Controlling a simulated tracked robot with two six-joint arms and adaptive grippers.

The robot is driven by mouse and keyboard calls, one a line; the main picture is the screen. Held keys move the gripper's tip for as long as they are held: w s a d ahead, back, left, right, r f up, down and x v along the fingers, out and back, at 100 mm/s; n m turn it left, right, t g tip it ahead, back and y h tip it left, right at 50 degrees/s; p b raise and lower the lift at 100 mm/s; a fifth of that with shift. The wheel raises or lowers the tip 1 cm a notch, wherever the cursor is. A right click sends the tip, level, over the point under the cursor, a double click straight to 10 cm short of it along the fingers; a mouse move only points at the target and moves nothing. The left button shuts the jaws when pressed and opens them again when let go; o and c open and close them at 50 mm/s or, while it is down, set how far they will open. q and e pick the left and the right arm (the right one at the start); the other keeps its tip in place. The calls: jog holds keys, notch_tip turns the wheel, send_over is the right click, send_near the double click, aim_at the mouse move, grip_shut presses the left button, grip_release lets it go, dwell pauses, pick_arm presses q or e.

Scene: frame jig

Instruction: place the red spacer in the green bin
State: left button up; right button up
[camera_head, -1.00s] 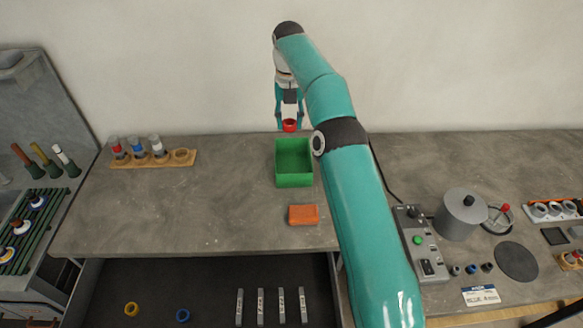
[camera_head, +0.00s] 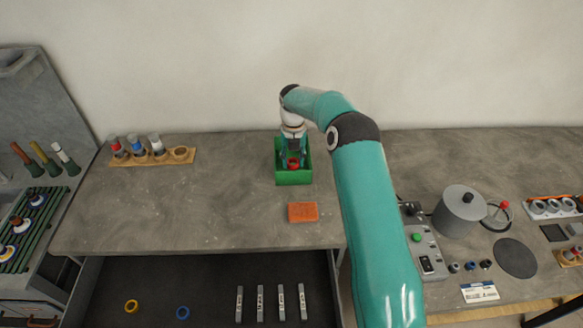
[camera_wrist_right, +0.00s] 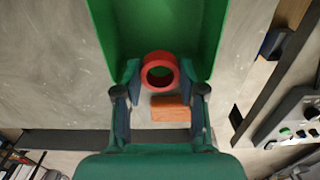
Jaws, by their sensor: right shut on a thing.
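The red spacer (camera_head: 293,163) is a short ring held in my right gripper (camera_head: 293,158), whose fingers are shut on it. In the right wrist view the red spacer (camera_wrist_right: 146,72) sits between the fingertips, with its hole facing the camera. The green bin (camera_head: 294,179) is an open box on the bench, and the gripper points down over it. In the right wrist view the green bin (camera_wrist_right: 215,35) surrounds the spacer on the far side. I cannot tell exactly how low the spacer is relative to the rim. My left gripper is not in view.
An orange block (camera_head: 302,212) lies in front of the bin. A wooden rack (camera_head: 180,155) with several coloured pieces stands to the left. A grey pot (camera_head: 460,212) and a control box (camera_head: 424,250) are on the right. An open drawer (camera_head: 210,275) holds rings and metal strips.

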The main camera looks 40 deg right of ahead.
aim_at(293, 169)
notch_tip(293, 169, down, 3)
jog(key=shift+f, duration=0.2)
jog(key=shift+f+b, duration=0.55)
jog(key=shift+f, duration=0.05)
jog(key=o, duration=1)
jog(key=shift+r, duration=0.1)
